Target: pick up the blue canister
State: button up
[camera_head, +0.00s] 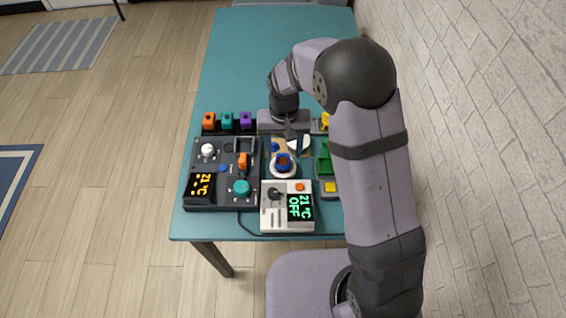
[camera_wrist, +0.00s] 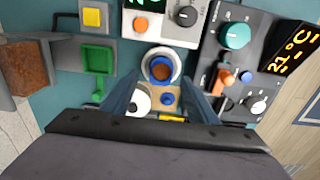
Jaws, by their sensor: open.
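A round blue-rimmed vessel with a brown middle (camera_head: 283,155) stands on a white round base on the teal table; it fits the blue canister best, but I cannot be sure. In the wrist view this blue vessel (camera_wrist: 151,68) sits just beyond the fingertips, upright and untouched. A smaller blue round piece (camera_head: 275,147) is on a tan board; it also shows between the fingers in the wrist view (camera_wrist: 167,98). My gripper (camera_head: 291,140) points down above the board, open and empty; its two fingers show apart in the wrist view (camera_wrist: 160,88).
A dark control panel (camera_head: 223,193) with knobs and a raised orange lever stands left of the vessel. A light grey control box (camera_head: 270,216) is in front of it. A green tray (camera_wrist: 98,56) lies on the other side. Orange, teal and purple blocks line the rack behind. The table's far part is clear.

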aim_at(283, 158)
jog(key=shift+a+f+p, duration=0.15)
jog(key=shift+f+p, duration=0.55)
jog(key=shift+f, duration=1.45)
jog(key=c, duration=1.2)
